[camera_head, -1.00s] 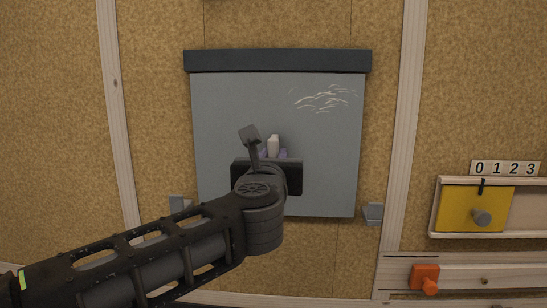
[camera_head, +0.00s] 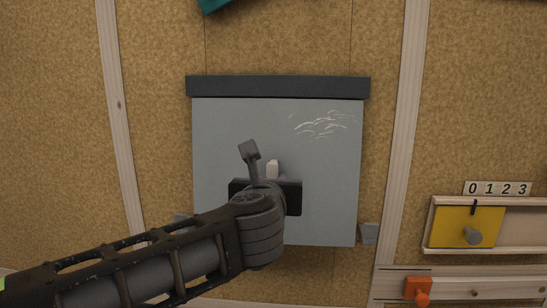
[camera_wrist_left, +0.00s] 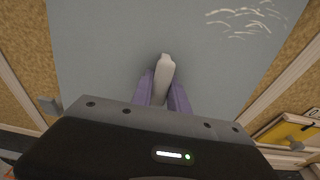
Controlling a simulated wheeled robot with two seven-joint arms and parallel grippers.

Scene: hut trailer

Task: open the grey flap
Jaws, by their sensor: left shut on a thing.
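The grey flap (camera_head: 240,130) hangs below a dark grey bar (camera_head: 278,86) on the cork wall, with pale scratch marks at its upper right. Its lower edge is near the level of two small grey brackets; I cannot tell whether it stands off the wall. My left gripper (camera_head: 272,177) is in front of its lower middle, shut on a whitish handle (camera_head: 272,165). In the left wrist view, the purple fingers (camera_wrist_left: 163,92) lie on both sides of the whitish handle (camera_wrist_left: 166,68), against the grey flap (camera_wrist_left: 100,50). My right gripper is not in view.
A small grey bracket (camera_head: 369,233) sits by the flap's lower right corner. Further right are a yellow sliding panel (camera_head: 465,226) with a grey knob, number tiles (camera_head: 497,188) and an orange latch (camera_head: 417,290). A teal thing (camera_head: 213,4) shows at the top edge.

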